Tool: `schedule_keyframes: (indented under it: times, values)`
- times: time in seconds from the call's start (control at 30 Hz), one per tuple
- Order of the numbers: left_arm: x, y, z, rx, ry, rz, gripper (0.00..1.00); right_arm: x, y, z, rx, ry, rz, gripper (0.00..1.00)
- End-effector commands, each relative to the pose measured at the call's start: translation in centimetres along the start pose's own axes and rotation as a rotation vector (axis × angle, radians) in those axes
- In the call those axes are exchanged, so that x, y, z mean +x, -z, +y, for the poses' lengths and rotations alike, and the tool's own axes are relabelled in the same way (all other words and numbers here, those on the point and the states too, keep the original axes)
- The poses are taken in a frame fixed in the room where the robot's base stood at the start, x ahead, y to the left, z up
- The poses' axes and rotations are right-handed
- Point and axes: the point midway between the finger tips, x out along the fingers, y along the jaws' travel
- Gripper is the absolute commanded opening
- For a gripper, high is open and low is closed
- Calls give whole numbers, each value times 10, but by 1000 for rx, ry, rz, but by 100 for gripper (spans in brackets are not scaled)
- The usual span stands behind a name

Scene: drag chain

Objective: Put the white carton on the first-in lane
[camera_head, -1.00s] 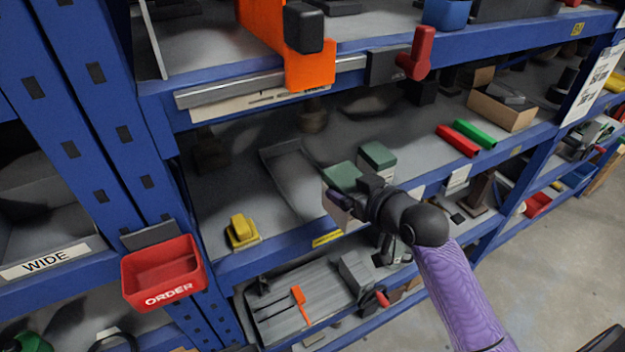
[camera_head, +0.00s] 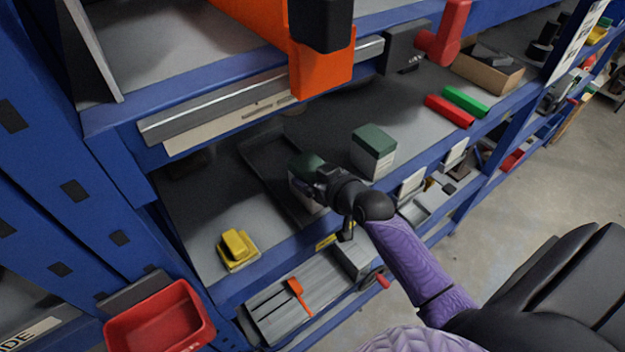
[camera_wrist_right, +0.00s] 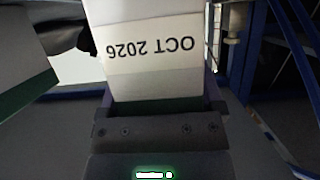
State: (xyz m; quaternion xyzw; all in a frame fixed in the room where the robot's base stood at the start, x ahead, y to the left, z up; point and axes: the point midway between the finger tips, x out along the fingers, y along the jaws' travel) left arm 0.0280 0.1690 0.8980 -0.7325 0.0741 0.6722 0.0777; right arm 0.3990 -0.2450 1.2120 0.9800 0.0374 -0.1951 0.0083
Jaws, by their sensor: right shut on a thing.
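My right gripper (camera_head: 316,186) is shut on a white carton with a dark green top (camera_head: 304,163). In the right wrist view, the carton (camera_wrist_right: 150,65) is between the fingers and its white face reads "OCT 2026" upside down. In the head view, the held carton is at the front right of a dark lane with raised edges (camera_head: 268,160) on the middle shelf. I cannot tell whether its base touches the lane. A similar white and green carton (camera_head: 373,155) stands on the shelf to the right, apart from it. My left gripper is not in view.
A yellow object (camera_head: 237,247) sits on the shelf at the left. A red bin (camera_head: 160,322) hangs on the blue frame. The orange part (camera_head: 322,65) and upper shelf beam overhang the middle shelf. Red (camera_head: 449,111) and green (camera_head: 466,101) cylinders lie to the right.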

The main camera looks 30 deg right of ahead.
Motion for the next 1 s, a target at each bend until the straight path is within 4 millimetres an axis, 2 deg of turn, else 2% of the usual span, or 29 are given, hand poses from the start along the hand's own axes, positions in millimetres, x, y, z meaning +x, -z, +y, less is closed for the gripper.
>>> schedule_keyframes:
  times: [0.03, 0.37, 0.4, 0.47, 0.77, 0.87, 1.0]
  values:
    - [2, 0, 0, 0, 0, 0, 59, 2, -5, 0, 1, 0, 1, 11]
    - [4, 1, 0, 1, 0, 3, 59, 3, -8, 0, 0, 0, 2, 11]
    - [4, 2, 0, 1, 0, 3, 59, 4, -8, 0, 0, 0, 0, 87]
    - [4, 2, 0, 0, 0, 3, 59, 3, -8, 0, 0, 0, 1, 100]
    - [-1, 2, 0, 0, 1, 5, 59, 1, -2, 0, 1, 0, 2, 100]
    - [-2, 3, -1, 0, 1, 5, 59, -14, -5, 0, -1, -1, -1, 100]
    - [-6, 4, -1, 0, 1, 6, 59, -45, -5, 0, -2, 0, -2, 100]
